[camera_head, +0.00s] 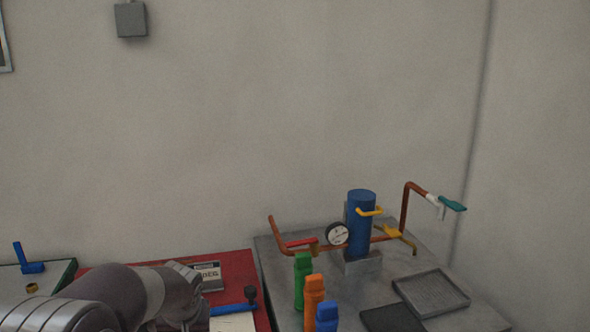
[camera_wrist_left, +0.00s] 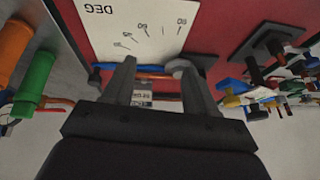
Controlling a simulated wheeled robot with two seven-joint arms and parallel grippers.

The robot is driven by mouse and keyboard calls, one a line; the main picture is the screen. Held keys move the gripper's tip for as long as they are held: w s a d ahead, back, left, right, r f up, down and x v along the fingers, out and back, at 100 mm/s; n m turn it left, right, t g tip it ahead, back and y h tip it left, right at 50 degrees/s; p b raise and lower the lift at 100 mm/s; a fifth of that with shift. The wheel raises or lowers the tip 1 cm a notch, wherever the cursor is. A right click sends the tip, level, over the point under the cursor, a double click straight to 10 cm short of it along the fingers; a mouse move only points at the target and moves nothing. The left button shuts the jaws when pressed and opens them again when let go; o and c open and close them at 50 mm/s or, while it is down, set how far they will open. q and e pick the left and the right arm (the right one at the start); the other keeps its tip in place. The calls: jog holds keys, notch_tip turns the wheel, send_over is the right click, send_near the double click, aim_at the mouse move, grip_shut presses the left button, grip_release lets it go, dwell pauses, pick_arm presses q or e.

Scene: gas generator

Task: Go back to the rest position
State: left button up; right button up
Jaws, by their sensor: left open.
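My left arm (camera_head: 130,295) reaches in from the bottom left of the head view, over the red mat; its gripper is not clear there. In the left wrist view my left gripper (camera_wrist_left: 153,68) has its two fingers spread apart. A thin blue bar (camera_wrist_left: 150,68) crosses the view at the fingertips, beside a white sheet (camera_wrist_left: 135,28) marked DEG. I cannot tell whether the fingers touch the bar. In the head view the blue bar (camera_head: 232,310) has a dark knob at its right end. My right gripper is in neither view.
A grey table (camera_head: 280,270) carries a blue cylinder (camera_head: 361,230) with copper pipes and a gauge (camera_head: 337,234). Green (camera_head: 302,280), orange (camera_head: 313,302) and blue bottles (camera_head: 327,317) stand in front. A grey tray (camera_head: 432,292) lies right.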

pick_arm(q)
jog(key=s+d+m+g+h+p, duration=0.2)
jog(key=s+p, duration=0.4)
jog(key=s, duration=1.4)
jog(key=shift+s+d+f+m+g, duration=0.15)
jog(key=shift+d+f+m+g, duration=0.15)
jog(key=shift+d+f+g, duration=0.2)
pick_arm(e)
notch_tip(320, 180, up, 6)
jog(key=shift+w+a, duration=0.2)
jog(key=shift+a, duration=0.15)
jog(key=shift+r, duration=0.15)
